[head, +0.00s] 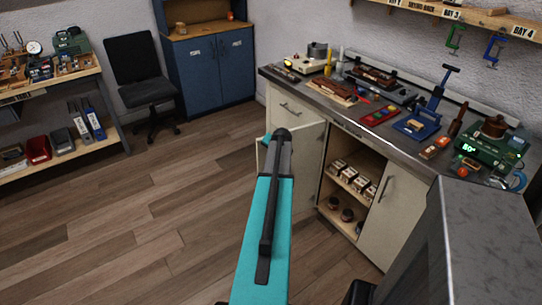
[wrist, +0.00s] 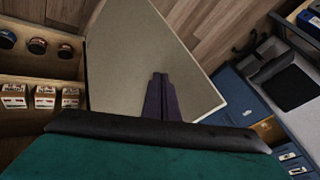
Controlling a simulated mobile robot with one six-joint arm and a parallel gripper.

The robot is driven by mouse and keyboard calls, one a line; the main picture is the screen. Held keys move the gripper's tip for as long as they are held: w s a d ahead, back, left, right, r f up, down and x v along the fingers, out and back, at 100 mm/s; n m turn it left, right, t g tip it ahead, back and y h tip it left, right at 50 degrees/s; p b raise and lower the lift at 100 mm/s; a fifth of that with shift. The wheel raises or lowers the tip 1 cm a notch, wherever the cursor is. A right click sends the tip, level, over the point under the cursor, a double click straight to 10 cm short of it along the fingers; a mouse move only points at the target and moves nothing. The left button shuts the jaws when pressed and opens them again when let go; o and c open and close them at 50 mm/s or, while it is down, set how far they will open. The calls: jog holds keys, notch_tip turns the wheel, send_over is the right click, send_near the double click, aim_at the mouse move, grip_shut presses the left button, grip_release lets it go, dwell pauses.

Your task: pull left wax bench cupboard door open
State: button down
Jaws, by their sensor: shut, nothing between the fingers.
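The left wax bench cupboard door (head: 309,155) stands swung out from the bench, partly hidden behind my arm in the head view. Its pale panel (wrist: 135,65) fills the middle of the wrist view. My gripper (wrist: 161,78) is shut and empty, with its dark fingers in front of that panel; I cannot tell whether they touch it. The fingers are hidden in the head view. The open cupboard (head: 341,158) shows shelves with small boxes (head: 352,178) and dark round pieces (head: 347,215). No handle shows on the open door.
The right cupboard door (head: 389,210) is closed, with a bar handle. The bench top (head: 340,112) carries several tools. A dark chair (head: 145,80) and a blue cabinet (head: 212,70) stand behind. The wooden floor (head: 150,210) at left is clear.

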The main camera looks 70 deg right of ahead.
jog(key=s+a+r+b, duration=0.2)
jog(key=s+a+r, duration=0.1)
jog(key=a+r, duration=0.5)
jog(key=shift+s+a, duration=0.25)
jog(key=shift+s, duration=0.1)
dwell(0.3)
dwell(0.5)
